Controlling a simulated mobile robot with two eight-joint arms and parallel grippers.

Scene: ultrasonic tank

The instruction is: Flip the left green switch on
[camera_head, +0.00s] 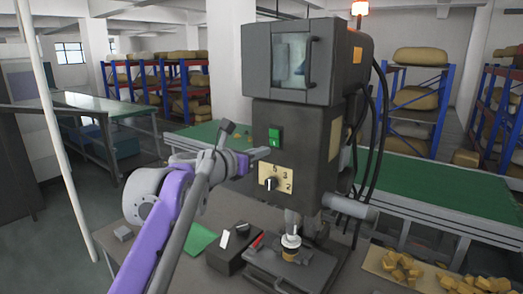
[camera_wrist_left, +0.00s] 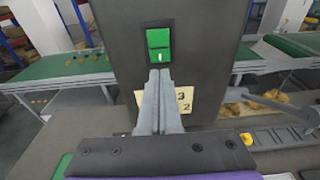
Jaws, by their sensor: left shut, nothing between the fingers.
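One green switch (camera_head: 275,137) sits on the front of the dark grey machine (camera_head: 335,130), above a cream dial plate. In the left wrist view the green switch (camera_wrist_left: 158,45) is in a dark frame, its upper part brighter and a white mark on its lower part. My left gripper (camera_head: 264,152) is shut and empty, its tips just below the switch. In the left wrist view the closed fingers (camera_wrist_left: 160,74) point up at the switch's lower edge; I cannot tell whether they touch it. My right gripper is not in view.
A dial plate (camera_head: 275,179) with a knob is below the switch, partly behind the fingers in the left wrist view. A grey box (camera_head: 233,248) with a white rocker and a red part stands on the table in front. Dark cables (camera_head: 378,130) hang at the machine's right.

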